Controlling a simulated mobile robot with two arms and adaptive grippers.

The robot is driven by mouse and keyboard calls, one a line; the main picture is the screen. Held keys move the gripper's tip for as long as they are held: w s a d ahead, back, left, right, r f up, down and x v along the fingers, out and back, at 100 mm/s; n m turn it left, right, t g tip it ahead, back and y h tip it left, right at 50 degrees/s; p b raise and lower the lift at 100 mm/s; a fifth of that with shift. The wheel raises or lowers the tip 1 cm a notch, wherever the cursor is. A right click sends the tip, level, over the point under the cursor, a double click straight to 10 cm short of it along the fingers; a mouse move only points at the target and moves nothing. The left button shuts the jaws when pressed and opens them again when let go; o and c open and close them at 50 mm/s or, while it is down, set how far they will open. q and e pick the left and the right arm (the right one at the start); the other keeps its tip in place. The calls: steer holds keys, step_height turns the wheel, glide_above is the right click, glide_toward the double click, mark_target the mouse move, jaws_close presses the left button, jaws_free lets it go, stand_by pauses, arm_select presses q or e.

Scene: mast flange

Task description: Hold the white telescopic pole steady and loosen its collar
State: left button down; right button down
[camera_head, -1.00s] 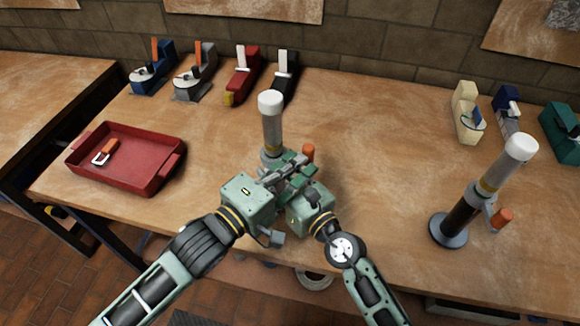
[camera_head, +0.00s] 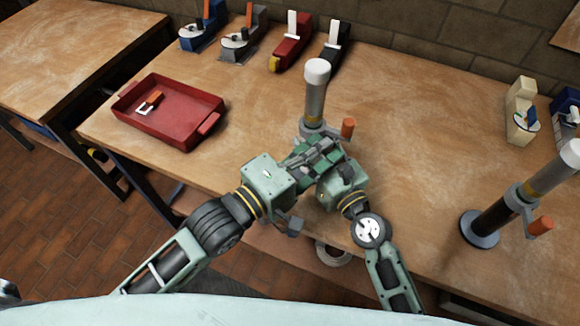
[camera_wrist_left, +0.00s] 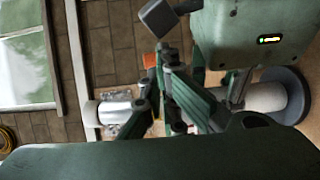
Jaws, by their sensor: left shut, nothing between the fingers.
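The white telescopic pole (camera_head: 315,98) stands upright at the middle of the bench's front, with a white cap, grey upper tube, yellow band and orange collar lever (camera_head: 348,127). In the left wrist view its white lower tube (camera_wrist_left: 266,96) and dark round base show. My left gripper (camera_head: 310,152) is shut and empty, just in front of the pole below the collar. My right gripper (camera_head: 328,160) is close beside it, its fingers overlapping the left ones in the picture. Whether the right one is open or touches the pole is hidden.
A second pole (camera_head: 500,205) with a dark lower tube stands at right. A red tray (camera_head: 190,128) with a small orange-handled clamp (camera_head: 150,103) lies at left. Several coloured tools line the back. The bench between the two poles is clear.

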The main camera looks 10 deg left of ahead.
arm_select(q)
steer(key=v, duration=0.9)
steer(key=shift+s+a, duration=0.2)
arm_select(e)
steer(key=shift+d, duration=0.15)
steer(key=c, duration=1.1)
jaws_free()
